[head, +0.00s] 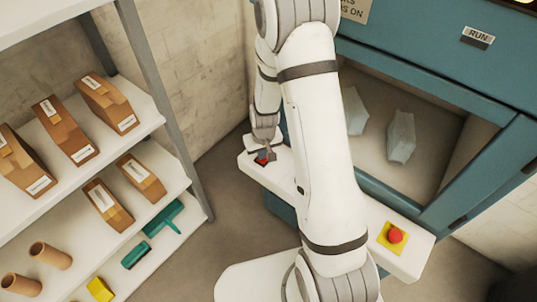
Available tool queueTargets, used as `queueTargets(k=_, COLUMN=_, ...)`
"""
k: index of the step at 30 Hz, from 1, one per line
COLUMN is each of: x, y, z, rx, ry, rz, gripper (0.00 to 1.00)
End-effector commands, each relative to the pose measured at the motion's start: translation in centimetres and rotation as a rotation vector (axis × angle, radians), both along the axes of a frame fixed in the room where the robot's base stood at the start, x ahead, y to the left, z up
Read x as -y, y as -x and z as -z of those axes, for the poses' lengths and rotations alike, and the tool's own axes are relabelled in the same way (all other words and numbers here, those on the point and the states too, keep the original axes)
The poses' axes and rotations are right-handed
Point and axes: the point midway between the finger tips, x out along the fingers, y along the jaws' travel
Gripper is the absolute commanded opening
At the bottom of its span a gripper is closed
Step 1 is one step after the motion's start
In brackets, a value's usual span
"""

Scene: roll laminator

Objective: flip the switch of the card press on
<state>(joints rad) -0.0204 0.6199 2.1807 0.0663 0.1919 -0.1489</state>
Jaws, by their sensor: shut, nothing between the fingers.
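My gripper (268,147) is at the left end of a white ledge on the front of a blue-green machine (430,72), which I take for the card press. It is shut and empty, and points down. A small red and dark switch (262,159) sits on the ledge right at the fingertips. The gripper partly covers it, so I cannot tell its position or whether the fingers touch it. My arm hides the middle of the ledge.
A red button on a yellow plate (393,237) is at the ledge's right end. A label reading RUN (478,38) is on the machine's upper front. Pale blocks (401,137) lie behind its opening. A shelf rack (165,135) with boxes stands at left.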

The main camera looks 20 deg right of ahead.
Motion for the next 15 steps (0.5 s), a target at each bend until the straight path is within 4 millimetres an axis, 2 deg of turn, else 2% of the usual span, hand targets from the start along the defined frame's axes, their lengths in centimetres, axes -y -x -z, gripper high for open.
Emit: queueTargets(k=15, x=0.0, y=0.0, z=-3.5, rx=0.001, ry=0.0, rz=0.0, gripper=0.0)
